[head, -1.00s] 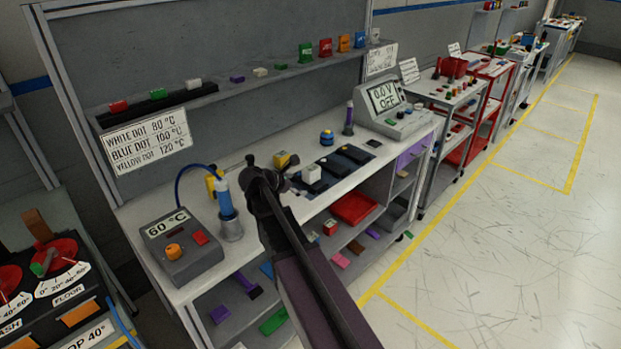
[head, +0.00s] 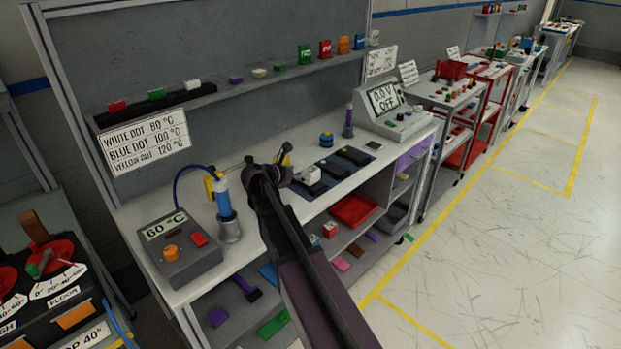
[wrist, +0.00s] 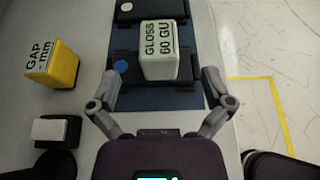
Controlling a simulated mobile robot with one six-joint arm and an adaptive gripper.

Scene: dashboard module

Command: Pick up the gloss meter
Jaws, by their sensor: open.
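The gloss meter (wrist: 158,65) is a white block labelled "GLOSS 60 GU". In the wrist view it stands on a black pad with a blue dot, on a dark blue mat. In the head view the gloss meter (head: 310,175) shows just right of my gripper (head: 280,160). In the wrist view my gripper (wrist: 160,78) is open and empty. Its two fingers are spread wide, one on each side of the meter's near end. I cannot tell how high the fingers are above the mat.
A yellow "GAP mm" block (wrist: 62,68) and a small white-topped black block (wrist: 55,130) stand left of the mat. More dark pads lie along the mat (head: 328,165). A soldering-type station (head: 178,250) and a voltage unit (head: 395,115) flank the area.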

